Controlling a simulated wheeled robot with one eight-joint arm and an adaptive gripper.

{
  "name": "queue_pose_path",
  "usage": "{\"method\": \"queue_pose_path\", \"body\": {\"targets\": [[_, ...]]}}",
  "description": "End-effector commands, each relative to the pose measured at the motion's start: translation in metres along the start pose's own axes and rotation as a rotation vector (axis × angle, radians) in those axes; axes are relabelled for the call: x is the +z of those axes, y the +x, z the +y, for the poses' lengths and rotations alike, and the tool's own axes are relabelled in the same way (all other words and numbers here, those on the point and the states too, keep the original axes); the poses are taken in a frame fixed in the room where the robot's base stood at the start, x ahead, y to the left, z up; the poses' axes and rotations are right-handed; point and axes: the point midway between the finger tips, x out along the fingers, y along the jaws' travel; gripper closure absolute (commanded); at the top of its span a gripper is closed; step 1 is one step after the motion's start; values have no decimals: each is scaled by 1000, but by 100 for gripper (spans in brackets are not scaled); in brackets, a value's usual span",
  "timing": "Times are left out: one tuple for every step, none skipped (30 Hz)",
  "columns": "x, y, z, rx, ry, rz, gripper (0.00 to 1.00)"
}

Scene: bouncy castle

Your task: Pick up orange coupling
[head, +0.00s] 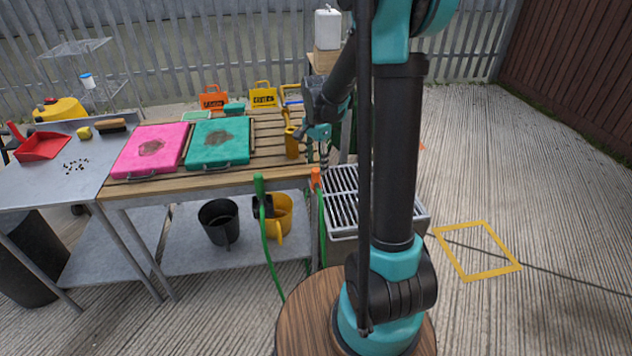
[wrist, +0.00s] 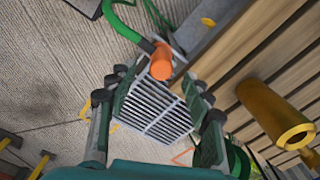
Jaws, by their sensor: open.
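The orange coupling (head: 316,177) is on the end of a green hose, beside the front right corner of the wooden-topped table in the head view. It also shows in the wrist view (wrist: 161,62), upper middle, with the green hose running away to the upper left. My gripper (head: 321,150) is above the coupling in the head view, partly hidden by my own arm. In the wrist view its two fingers (wrist: 157,84) stand apart, with the coupling in the picture between and just beyond their tips. The jaws are open and hold nothing.
A metal grate (head: 358,195) lies below the coupling. Another green hose end (head: 259,187) hangs at the table front. Pink (head: 137,163) and green (head: 206,154) cases lie on the table.

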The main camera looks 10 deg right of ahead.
Motion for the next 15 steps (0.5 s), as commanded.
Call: {"method": "queue_pose_path", "body": {"targets": [[1,7,-1,0,-1,0,50],[1,12,-1,0,-1,0,50],[2,18,-1,0,-1,0,50],[2,22,-2,0,-1,0,50],[2,27,-2,0,-1,0,50],[2,32,-2,0,0,0,50],[2,35,-2,0,0,0,50],[2,38,-2,0,0,0,50],[2,41,-2,0,0,0,50],[2,43,-2,0,0,0,50],[2,44,-1,0,0,0,50],[2,45,-1,0,0,0,50],[2,45,-1,0,0,0,50],[2,45,-1,0,0,0,50],[2,45,-1,0,0,0,50]]}}
